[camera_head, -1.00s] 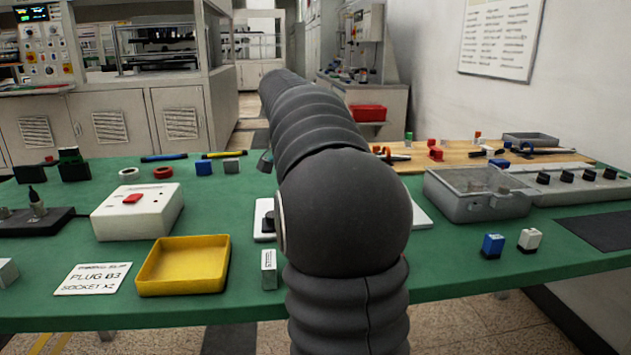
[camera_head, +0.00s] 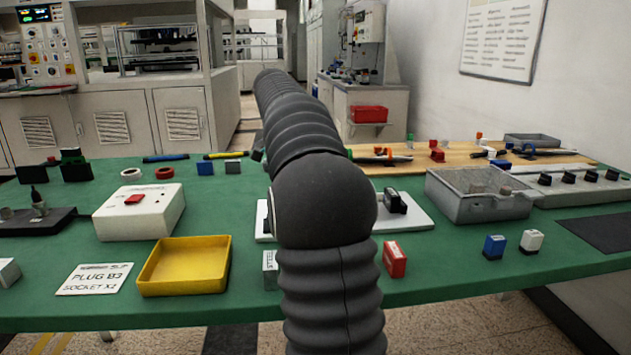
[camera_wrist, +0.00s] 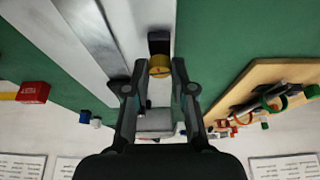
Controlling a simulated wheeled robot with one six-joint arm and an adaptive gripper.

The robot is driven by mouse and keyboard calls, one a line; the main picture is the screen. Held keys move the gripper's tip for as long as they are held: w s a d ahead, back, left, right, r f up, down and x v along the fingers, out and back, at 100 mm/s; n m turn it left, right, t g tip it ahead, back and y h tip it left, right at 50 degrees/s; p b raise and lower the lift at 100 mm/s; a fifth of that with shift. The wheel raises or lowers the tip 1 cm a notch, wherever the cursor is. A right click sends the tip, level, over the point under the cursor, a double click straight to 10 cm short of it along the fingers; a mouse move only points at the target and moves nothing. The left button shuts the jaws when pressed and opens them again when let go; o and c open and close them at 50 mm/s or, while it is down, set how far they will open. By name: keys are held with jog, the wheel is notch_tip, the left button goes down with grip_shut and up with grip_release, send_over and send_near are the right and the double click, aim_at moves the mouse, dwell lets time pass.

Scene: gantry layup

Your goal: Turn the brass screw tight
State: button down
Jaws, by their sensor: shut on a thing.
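The brass screw (camera_wrist: 160,66) shows in the wrist view as a round yellow head in front of a small black block (camera_wrist: 159,42). My gripper (camera_wrist: 160,68) has a fingertip on each side of the head and is shut on it. In the head view my own arm hides the gripper and the screw. A white plate (camera_head: 418,218) with a black fitting (camera_head: 396,203) shows partly behind the arm. How far the screw is turned in cannot be told.
On the green table (camera_head: 345,283), a yellow tray (camera_head: 185,286) and a white box (camera_head: 138,213) lie left of my arm. A red block (camera_head: 395,260) and a grey bin (camera_head: 478,204) lie right. A steel-coloured block (camera_head: 270,270) sits close beside my arm.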

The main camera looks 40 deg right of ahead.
jog(key=shift+f, duration=0.1)
dwell(0.3)
jog(key=c, duration=1)
grip_release()
jog(key=shift+a, duration=0.1)
jog(key=shift+o, duration=0.2)
jog(key=v, duration=0.7)
jog(key=shift+r, duration=0.3)
jog(key=shift+w, duration=0.1)
